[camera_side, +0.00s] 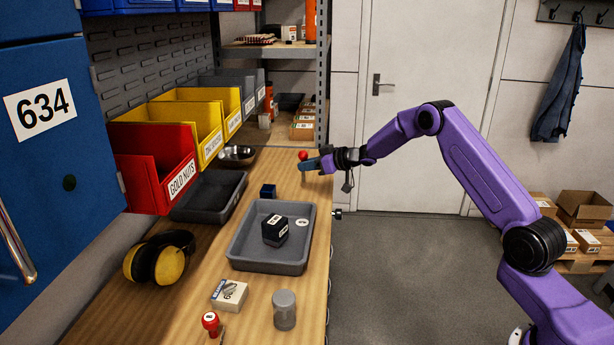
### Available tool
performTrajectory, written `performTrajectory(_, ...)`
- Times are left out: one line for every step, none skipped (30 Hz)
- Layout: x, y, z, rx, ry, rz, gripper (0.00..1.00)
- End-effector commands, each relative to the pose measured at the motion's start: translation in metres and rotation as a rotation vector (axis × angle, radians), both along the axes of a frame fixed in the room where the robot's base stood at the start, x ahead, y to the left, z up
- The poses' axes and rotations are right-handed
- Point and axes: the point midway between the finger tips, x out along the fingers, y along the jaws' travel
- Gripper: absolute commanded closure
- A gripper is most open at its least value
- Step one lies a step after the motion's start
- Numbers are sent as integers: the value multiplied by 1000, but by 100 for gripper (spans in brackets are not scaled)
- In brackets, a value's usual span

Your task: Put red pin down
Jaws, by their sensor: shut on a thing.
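The red pin (303,155) shows as a round red head at the far end of the wooden bench. My gripper (306,164) reaches in from the right and is shut on it, with the red head standing just above the fingertips. The lower part of the pin is hidden by the fingers. I cannot tell whether its lower end touches the bench. A second red-headed object (210,321) stands at the near end of the bench, away from my gripper.
A grey tray (240,248) holds a dark box (274,230) and a round white piece. A small blue block (268,190), a metal bowl (237,153) and a dark tray (228,207) lie nearby. A grey cylinder (284,312) stands in front. Bench around the pin looks clear.

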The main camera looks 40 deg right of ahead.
Motion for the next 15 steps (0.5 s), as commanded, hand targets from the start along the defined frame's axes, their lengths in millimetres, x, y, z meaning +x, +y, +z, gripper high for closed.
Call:
performTrajectory(2,0,-1,0,-1,0,100)
performTrajectory(2,0,-2,0,-1,0,100)
performTrajectory(4,-1,-5,-1,0,0,100)
performTrajectory(6,-1,-7,-1,0,0,100)
performTrajectory(8,-1,-10,-1,0,0,100)
performTrajectory(7,-1,-17,1,3,-1,100)
performTrajectory(7,-1,-22,1,4,-1,100)
performTrajectory(6,-1,-26,1,3,-1,100)
performTrajectory(7,-1,-30,1,3,-1,100)
performTrajectory(7,-1,-33,0,1,-1,100)
performTrajectory(7,-1,-35,1,0,-1,100)
performTrajectory(7,-1,-37,0,-1,-1,100)
performTrajectory(7,-1,-38,0,-1,-1,100)
performTrajectory(7,-1,-38,0,-1,-1,100)
performTrajectory(7,-1,-38,0,-2,-1,100)
